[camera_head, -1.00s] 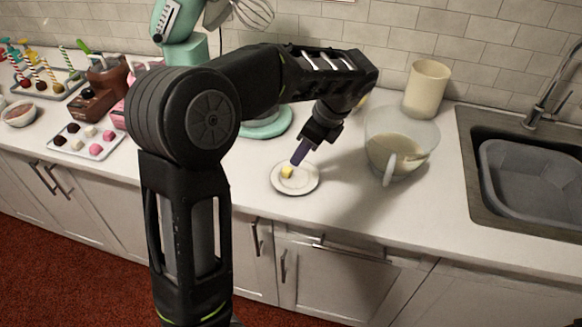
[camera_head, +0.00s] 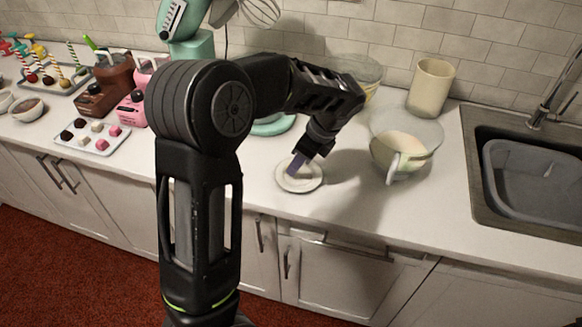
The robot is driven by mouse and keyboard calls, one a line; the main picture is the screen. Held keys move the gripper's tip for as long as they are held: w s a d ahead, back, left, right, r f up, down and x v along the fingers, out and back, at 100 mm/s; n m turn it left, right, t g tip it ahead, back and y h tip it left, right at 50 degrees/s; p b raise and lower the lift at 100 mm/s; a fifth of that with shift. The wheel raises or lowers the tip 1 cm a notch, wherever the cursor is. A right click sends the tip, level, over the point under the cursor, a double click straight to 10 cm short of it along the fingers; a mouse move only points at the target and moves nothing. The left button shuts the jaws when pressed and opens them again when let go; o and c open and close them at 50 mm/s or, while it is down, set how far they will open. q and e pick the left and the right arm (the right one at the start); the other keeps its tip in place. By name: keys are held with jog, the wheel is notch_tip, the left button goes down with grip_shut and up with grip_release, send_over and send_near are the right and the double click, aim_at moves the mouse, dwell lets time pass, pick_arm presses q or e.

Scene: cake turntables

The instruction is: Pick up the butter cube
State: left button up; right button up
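A small white plate (camera_head: 308,186) lies on the counter near the middle of the head view. My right gripper is out of view.
A clear pitcher of batter (camera_head: 400,160) stands right of the plate, with a cream canister (camera_head: 431,88) behind it. A sink (camera_head: 535,180) is at the right. A mint mixer (camera_head: 188,40) stands behind my arm. A sweets tray (camera_head: 92,140) lies at the left.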

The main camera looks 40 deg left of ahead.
pick_arm(q)
jog(key=shift+x, duration=1.05)
jog(key=shift+c, duration=0.5)
grip_shut()
